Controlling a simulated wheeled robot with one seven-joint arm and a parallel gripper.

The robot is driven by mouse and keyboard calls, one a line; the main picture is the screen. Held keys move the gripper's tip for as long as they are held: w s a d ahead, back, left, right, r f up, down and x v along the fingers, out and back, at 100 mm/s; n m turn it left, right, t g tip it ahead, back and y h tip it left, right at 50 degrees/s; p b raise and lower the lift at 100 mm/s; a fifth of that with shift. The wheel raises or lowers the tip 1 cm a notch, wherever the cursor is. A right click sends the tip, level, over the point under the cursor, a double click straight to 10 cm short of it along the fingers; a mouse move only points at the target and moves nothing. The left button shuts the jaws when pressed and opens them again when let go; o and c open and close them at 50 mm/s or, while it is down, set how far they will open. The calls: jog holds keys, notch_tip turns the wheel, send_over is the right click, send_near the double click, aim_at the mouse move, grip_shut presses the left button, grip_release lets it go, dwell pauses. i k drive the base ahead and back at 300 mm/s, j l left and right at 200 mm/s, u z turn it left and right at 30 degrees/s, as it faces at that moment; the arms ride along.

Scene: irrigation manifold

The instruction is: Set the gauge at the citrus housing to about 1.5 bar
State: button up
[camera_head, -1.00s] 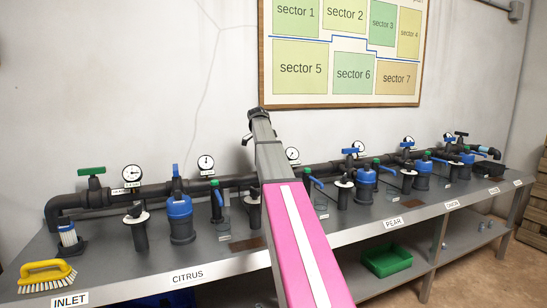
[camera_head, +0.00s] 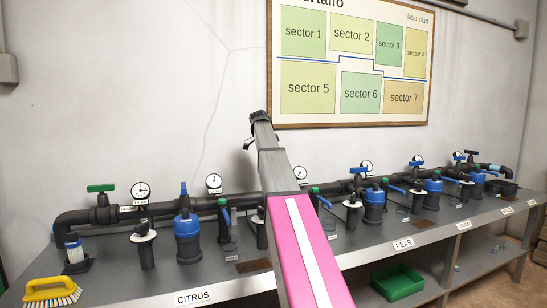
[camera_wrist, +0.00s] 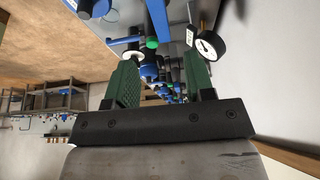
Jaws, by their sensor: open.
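In the head view the blue-topped citrus housing (camera_head: 187,236) stands behind the CITRUS label (camera_head: 194,296), with an upright blue valve handle (camera_head: 183,189) on the pipe above it. A round white gauge (camera_head: 140,190) is on the pipe to its left, and another gauge (camera_head: 214,182) is to its right. Their readings are too small to tell. My pink and grey arm rises in front of the bench; its fingers cannot be made out there. In the wrist view my gripper (camera_wrist: 163,82) is open and empty, its green fingers apart. A gauge (camera_wrist: 207,46) shows beyond the right finger; I cannot tell which.
A green inlet valve (camera_head: 101,189) is at the pipe's left end. A yellow brush (camera_head: 51,291) lies at the bench's front left. More housings and valves run right along the bench (camera_head: 345,236). A green bin (camera_head: 397,283) is on the lower shelf.

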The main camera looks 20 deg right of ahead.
aim_at(142, 229)
jog(key=k, duration=1)
